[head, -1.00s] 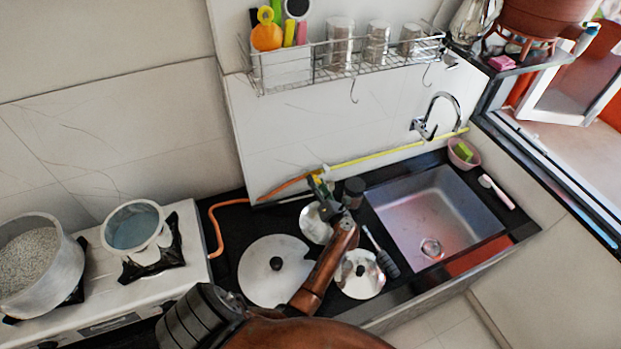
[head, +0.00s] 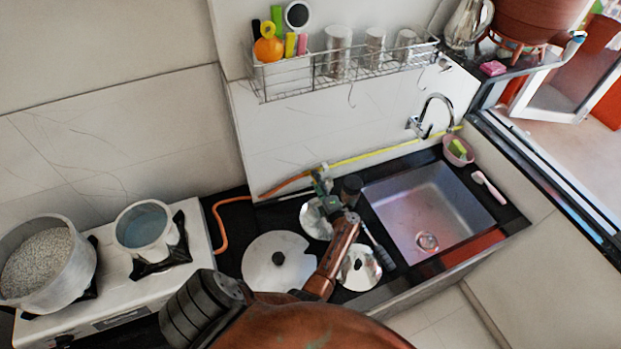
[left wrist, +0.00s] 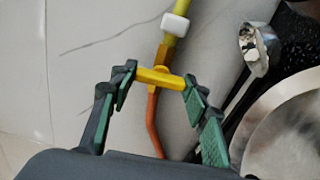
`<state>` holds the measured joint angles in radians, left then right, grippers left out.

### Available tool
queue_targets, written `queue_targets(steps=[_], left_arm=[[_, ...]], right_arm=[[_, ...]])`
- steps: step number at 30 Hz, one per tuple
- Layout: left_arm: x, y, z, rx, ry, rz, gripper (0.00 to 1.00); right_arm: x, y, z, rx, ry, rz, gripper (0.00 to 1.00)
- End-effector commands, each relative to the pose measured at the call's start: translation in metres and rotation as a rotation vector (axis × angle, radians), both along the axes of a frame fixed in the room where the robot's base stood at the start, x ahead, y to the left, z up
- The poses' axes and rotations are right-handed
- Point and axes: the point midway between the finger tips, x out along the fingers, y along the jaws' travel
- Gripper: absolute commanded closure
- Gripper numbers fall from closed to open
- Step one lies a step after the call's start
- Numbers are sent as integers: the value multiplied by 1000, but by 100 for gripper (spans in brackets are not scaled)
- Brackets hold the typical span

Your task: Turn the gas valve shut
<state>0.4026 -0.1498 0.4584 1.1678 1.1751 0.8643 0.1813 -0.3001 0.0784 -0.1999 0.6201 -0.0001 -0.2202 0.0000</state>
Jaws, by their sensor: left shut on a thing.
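The gas valve has a yellow handle (left wrist: 161,77) on a brass fitting (left wrist: 166,52), between a yellow pipe (left wrist: 179,18) and an orange hose (left wrist: 153,130). The handle lies crosswise to the pipe in the left wrist view. My left gripper (left wrist: 160,84) is shut on the handle, with one green-padded fingertip at each end. In the head view my left gripper (head: 321,180) is at the wall behind the counter, where the yellow pipe (head: 385,151) meets the orange hose (head: 219,222); it hides the valve there. My right gripper is not in view.
Metal lids (head: 262,270) and a dark jar (head: 351,187) lie close around my left arm on the black counter. A sink (head: 425,215) is to the right. A stove (head: 150,285) with two pots stands left. A wire rack (head: 350,68) hangs above.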

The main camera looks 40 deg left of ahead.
Motion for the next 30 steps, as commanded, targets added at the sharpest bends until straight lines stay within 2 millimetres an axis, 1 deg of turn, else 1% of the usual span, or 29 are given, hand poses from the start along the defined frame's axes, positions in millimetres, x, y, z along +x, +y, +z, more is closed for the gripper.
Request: queue_targets(steps=[1,19,20,27,30], left_arm=[[2,-3,1,4,10,-4,81],[3,-4,1,21,43,-7,81],[3,-4,1,21,43,-7,56],[1,-1,0,21,42,-3,39],[1,1,-1,18,42,-2,39]], right_arm=[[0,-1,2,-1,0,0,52],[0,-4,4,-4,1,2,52],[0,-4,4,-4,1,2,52],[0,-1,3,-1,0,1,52],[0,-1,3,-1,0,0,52]])
